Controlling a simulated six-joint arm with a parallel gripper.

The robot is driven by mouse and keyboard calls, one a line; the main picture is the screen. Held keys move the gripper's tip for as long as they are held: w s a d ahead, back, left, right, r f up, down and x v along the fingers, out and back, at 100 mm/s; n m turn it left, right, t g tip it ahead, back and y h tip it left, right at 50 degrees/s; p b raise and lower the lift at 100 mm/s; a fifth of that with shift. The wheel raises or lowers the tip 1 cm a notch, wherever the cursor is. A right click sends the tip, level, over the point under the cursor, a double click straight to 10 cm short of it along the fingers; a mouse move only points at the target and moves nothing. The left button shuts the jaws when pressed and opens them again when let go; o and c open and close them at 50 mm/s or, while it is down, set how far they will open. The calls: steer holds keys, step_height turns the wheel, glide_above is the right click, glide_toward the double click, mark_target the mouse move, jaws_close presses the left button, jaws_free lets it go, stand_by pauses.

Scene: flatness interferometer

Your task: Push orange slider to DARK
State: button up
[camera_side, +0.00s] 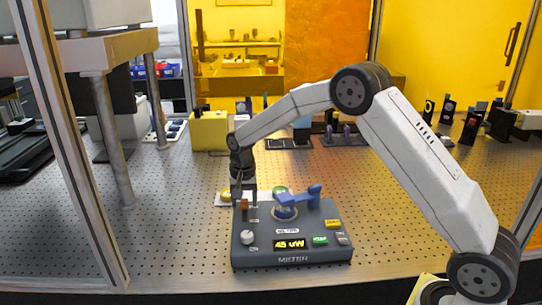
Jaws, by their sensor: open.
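The dark grey meter box (325,257) sits on the perforated table, with a lit display (289,244) that appears to read 45 uW. A small orange-brown slider (245,204) stands at the box's back left corner. My gripper (244,201) points down over that corner with its jaws open, and its fingers appear to be on either side of the slider. I cannot tell whether they touch it. Any DARK marking is too small to read.
On the box are a blue lever (301,197), a pale knob (248,237), a yellow button (333,223) and a green button (320,240). A yellow block (208,131) stands behind. Frame posts (70,150) rise at left.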

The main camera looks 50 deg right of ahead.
steer(key=shift+f, duration=0.2)
jaws_close()
stand_by(1.4)
